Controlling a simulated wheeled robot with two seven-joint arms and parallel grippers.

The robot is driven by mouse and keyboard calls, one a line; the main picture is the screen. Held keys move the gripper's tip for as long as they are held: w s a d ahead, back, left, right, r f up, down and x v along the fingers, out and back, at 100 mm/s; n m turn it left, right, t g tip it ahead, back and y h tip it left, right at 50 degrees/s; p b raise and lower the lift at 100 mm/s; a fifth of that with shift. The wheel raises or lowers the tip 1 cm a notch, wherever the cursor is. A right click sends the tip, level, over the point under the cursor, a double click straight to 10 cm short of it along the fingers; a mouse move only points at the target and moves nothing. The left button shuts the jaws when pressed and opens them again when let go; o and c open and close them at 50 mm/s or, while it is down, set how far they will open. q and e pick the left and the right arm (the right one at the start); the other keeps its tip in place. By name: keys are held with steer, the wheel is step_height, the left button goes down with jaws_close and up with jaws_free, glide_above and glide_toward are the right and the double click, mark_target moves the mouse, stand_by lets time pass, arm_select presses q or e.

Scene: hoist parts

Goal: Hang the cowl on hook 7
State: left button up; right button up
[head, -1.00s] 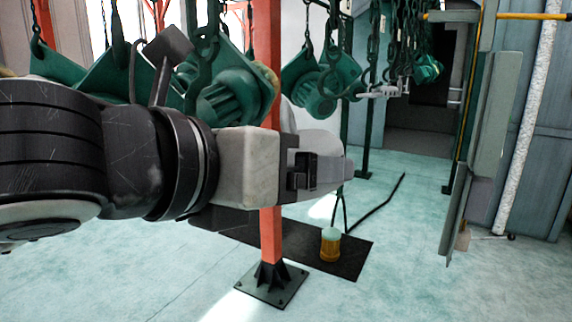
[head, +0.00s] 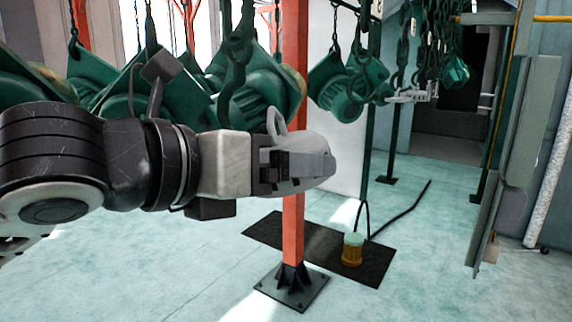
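My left gripper (head: 308,168) reaches in from the left, its grey end passing in front of the orange post. A grey loop stands up at its top. I cannot make out its fingertips, or whether it holds anything. Several dark chains with hooks hang above and behind it; one large dark green hook (head: 232,95) hangs just above my wrist. Small white tags (head: 412,27) show among the chains, but I cannot read any number, so hook 7 cannot be picked out. I cannot identify the cowl with certainty. My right gripper is not in view.
Green hoist blocks (head: 340,95) hang behind my arm. The orange post (head: 293,225) stands on a bolted foot. A grey panel (head: 525,130) stands at right. Pale floor is open in front.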

arm_select(q)
steer(key=shift+w+a+f, duration=0.3)
steer(key=shift+w+a, duration=0.1)
steer(key=shift+a, duration=0.2)
steer(key=shift+w+a+f, duration=0.25)
steer(key=shift+w+a, duration=0.15)
steer(key=shift+a, duration=0.2)
steer(key=shift+w+a+f+m+y, duration=0.2)
steer(key=shift+w+a+m+y, duration=0.1)
steer(key=shift+a, duration=0.2)
steer(key=shift+w+a+f+m+y, duration=0.2)
steer(key=shift+w+a+y, duration=0.1)
steer(key=shift+a, duration=0.15)
steer(key=shift+a, duration=0.2)
steer(key=shift+f, duration=0.35)
steer(key=o, duration=1.1)
steer(key=shift+c, duration=0.2)
